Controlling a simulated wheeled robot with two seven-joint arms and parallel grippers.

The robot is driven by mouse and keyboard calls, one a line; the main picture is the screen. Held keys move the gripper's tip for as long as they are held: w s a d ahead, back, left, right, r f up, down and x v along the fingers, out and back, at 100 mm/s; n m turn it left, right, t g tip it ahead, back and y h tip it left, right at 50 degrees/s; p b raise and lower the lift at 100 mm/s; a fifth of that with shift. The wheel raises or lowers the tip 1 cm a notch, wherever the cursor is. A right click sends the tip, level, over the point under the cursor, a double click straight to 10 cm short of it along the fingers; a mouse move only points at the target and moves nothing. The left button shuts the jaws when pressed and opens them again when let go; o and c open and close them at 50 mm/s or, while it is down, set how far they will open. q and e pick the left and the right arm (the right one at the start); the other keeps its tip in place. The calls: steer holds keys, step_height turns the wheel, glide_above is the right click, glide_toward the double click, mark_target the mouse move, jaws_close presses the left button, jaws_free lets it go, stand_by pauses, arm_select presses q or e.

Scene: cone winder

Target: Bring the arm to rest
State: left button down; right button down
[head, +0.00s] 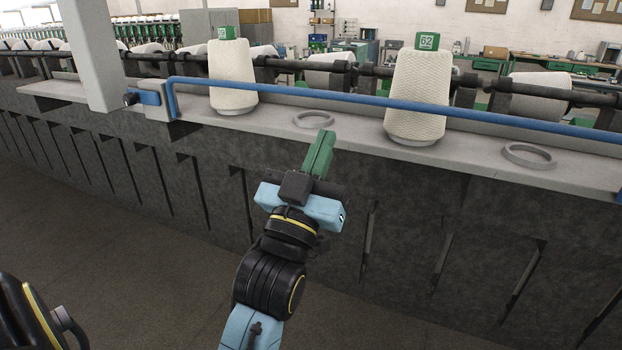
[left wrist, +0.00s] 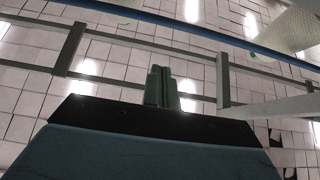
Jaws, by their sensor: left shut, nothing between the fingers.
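My left gripper (head: 325,140) shows in the middle of the head view, its green fingers pointing up and away from me. They are shut with nothing between them. The fingertips appear in front of the grey ledge's near edge, below an empty ring; whether they touch the ledge I cannot tell. In the left wrist view the same green fingers (left wrist: 161,84) are pressed together, with beams and the tiled ceiling beyond. My left arm reaches up from the bottom of the head view. My right gripper is not in view.
The grey ledge (head: 470,151) carries two white yarn cones (head: 232,78) (head: 418,95) and two empty rings (head: 314,119) (head: 529,156). A blue rail (head: 390,107) runs along it. A grey post (head: 92,55) stands at left. The dark floor (head: 130,260) in front is clear.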

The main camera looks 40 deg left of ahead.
arm_select(q)
steer(key=v, duration=0.3)
steer(key=shift+s+d+f, duration=0.1)
steer(key=shift+s+f, duration=0.1)
steer(key=shift+s, duration=0.05)
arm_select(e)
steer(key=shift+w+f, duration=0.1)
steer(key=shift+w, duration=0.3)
